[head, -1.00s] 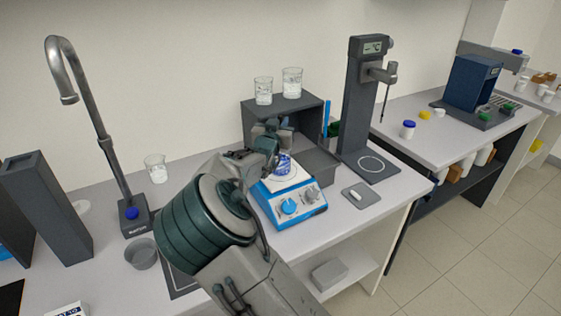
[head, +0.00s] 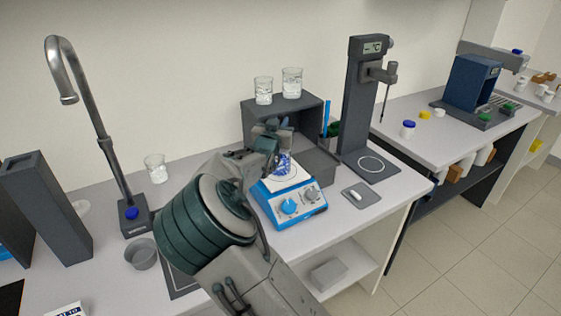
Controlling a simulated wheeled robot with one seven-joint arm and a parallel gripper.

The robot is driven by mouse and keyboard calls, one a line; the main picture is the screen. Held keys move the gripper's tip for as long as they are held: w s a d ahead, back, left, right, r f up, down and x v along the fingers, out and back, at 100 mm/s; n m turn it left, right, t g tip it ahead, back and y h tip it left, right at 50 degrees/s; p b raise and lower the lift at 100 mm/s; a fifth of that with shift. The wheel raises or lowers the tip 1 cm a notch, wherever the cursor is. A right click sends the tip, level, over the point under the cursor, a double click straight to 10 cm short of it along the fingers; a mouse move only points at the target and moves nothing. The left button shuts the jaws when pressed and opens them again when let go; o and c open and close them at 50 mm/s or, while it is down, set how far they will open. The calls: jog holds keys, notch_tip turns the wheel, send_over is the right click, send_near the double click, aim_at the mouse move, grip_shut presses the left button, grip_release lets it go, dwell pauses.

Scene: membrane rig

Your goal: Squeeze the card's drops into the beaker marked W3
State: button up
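My gripper (head: 279,136) is over the back of the blue-and-white stirrer plate (head: 289,203), in front of the dark grey open box. It is small and partly hidden by my own wrist, so I cannot tell if it is open or holds anything. A small blue-and-white item (head: 283,162) shows just below it, above the stirrer's round top; I cannot tell what it is. Glass beakers stand on the box, one at left (head: 263,91) and one at right (head: 292,83). Another beaker (head: 156,168) stands on the counter. No W3 mark is legible, and I cannot make out the card.
The dark grey box (head: 254,119) stands behind the stirrer. A tall dark stand (head: 361,105) with a probe is to its right. A small grey pad (head: 361,195) lies near the counter's front edge. A tap (head: 100,130) and a grey cup (head: 142,254) are at left.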

dwell(0.3)
jog(key=shift+r+p, duration=3.1)
jog(key=shift+r, duration=0.95)
jog(key=shift+f, duration=0.1)
